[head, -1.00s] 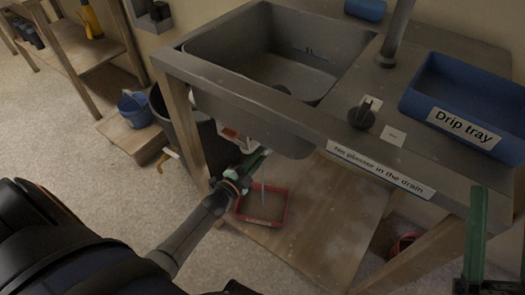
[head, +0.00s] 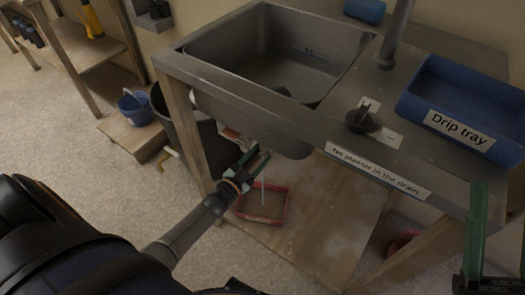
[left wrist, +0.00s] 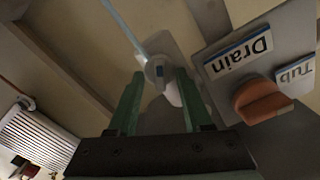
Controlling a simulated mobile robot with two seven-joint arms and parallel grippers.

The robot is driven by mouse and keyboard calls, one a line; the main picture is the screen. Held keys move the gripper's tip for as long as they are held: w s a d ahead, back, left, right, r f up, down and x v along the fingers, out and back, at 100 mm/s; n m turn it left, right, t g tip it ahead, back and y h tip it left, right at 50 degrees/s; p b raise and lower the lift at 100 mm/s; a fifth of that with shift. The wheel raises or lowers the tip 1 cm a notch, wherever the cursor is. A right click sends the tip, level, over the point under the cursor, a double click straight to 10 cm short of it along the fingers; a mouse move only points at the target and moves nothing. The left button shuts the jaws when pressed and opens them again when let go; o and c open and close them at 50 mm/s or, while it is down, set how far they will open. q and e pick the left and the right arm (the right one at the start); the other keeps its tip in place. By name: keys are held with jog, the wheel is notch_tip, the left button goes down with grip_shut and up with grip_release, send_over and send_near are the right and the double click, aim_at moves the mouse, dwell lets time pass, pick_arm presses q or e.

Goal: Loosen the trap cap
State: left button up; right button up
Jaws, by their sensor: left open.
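My left gripper (head: 257,155) is open under the sink, below the basin's front edge. In the left wrist view its two green fingers (left wrist: 159,76) stand apart. A small pale grey round cap (left wrist: 155,69) with a notch shows between or just past the fingertips; I cannot tell whether they touch it. It looks like the trap cap and is not seen in the head view. A thin pale blue line, perhaps water, runs beside it. My right gripper (head: 501,195) is open and empty at the right edge of the head view.
An orange lever (left wrist: 262,100) sits close by, beside "Drain" (left wrist: 238,52) and "Tub" (left wrist: 296,75) labels. A red-rimmed tray (head: 262,220) stands on the shelf below. The sink (head: 275,60), blue drip tray (head: 470,105) and dark bin (head: 180,118) surround the work space.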

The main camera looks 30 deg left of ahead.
pick_arm(q)
jog(key=s+a+p, duration=0.1)
jog(key=s+p, duration=0.3)
jog(key=s, duration=0.8)
dwell(0.6)
